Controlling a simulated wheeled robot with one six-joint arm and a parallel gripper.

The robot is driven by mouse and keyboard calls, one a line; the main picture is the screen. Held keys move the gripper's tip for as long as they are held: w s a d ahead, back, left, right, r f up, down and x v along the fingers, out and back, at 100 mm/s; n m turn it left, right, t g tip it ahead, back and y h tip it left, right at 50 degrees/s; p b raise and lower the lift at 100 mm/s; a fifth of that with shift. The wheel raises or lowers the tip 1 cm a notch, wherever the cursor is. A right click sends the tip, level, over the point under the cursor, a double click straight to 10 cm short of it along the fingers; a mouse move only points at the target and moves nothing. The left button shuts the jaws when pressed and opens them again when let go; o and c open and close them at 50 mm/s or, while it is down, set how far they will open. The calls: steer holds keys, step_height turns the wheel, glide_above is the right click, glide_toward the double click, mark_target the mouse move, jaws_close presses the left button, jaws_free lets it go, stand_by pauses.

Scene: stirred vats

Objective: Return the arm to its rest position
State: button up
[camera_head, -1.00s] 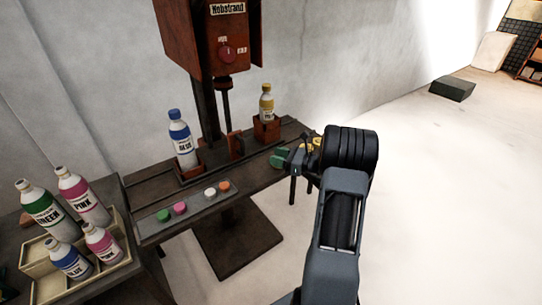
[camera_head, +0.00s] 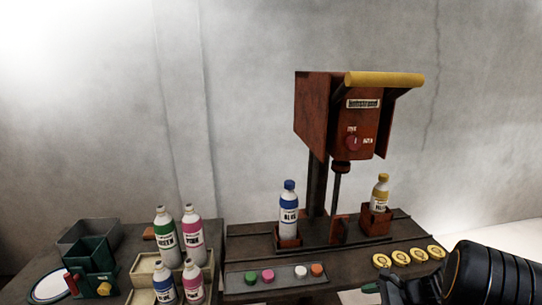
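My arm (camera_head: 495,275) shows at the bottom right corner, in front of the right end of the machine's table. My gripper (camera_head: 392,291) is at its left end, low in the picture and partly cut off by the bottom edge. I cannot tell whether its fingers are open or shut. A small green piece (camera_head: 370,288) shows just left of it; I cannot tell whether the gripper touches it.
The red-brown stirring machine (camera_head: 336,115) stands behind a blue-capped bottle (camera_head: 288,212) and a yellow-capped bottle (camera_head: 380,195). Several yellow discs (camera_head: 401,257) lie near my arm. Left are a bottle rack (camera_head: 146,267), a green device (camera_head: 92,262) and a grey bin (camera_head: 88,237).

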steer(key=s+a+r+n+h+p, duration=0.3)
steer(key=s+a+r+n+h, duration=0.2)
steer(key=r+n, duration=0.4)
steer(key=s+a+r+n+g+h+p, duration=0.1)
steer(key=s+a+r+n+h+p, duration=0.2)
steer(key=s+a+r+n, duration=0.4)
step_height(320, 180, up, 2)
steer(key=s+n+h, duration=0.1)
steer(key=n, duration=0.1)
steer(key=shift+s+a+r+n+h, duration=0.2)
steer(key=shift+r+n+h, duration=0.05)
steer(key=shift+n+h, duration=0.15)
steer(key=shift+s, duration=0.1)
stand_by(1.7)
